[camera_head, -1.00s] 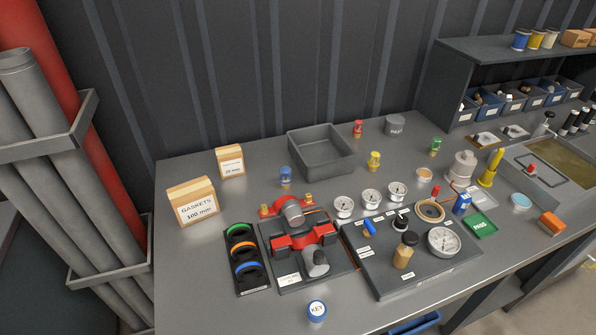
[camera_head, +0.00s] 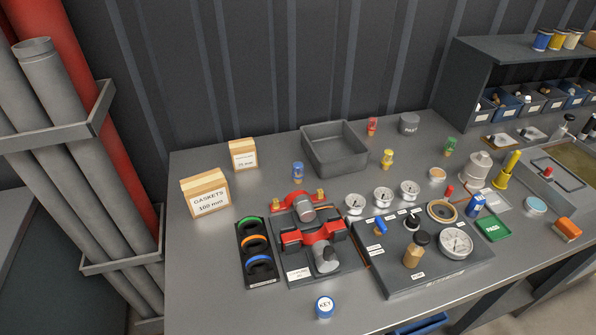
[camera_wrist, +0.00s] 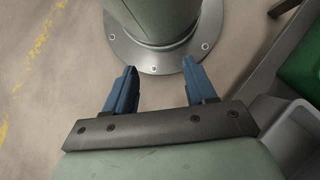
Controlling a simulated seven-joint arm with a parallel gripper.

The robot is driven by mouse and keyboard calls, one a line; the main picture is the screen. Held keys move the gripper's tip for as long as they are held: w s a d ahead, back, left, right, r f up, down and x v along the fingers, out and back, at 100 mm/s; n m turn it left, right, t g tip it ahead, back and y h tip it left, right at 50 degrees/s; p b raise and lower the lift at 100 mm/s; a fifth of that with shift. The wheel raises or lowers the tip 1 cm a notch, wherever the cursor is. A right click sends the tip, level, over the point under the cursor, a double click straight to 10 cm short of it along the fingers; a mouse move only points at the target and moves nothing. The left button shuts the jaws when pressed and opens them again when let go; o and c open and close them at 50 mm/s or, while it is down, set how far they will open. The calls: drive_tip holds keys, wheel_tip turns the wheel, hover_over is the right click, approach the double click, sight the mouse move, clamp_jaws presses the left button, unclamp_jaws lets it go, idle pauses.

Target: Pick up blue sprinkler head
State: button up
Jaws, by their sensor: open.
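The blue sprinkler head (camera_head: 298,172) stands upright on the grey workbench (camera_head: 215,272) in the head view. It is in front of the left end of the grey open bin and behind the red valve assembly (camera_head: 312,232). My gripper (camera_wrist: 158,88) shows only in the wrist view. Its two blue fingers are wide apart with nothing between them. It points down at the floor and my round base plate, away from the bench top. The blue sprinkler head is not in the wrist view.
Gasket boxes (camera_head: 205,192) stand left of the blue head, and the grey bin (camera_head: 335,150) is right behind it. Red (camera_head: 371,126), yellow (camera_head: 387,158) and green (camera_head: 450,146) sprinkler heads stand further right. Gauges (camera_head: 383,196) stand in front. Bare bench surrounds the blue head.

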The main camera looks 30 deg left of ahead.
drive_tip(key=shift+o, duration=0.9)
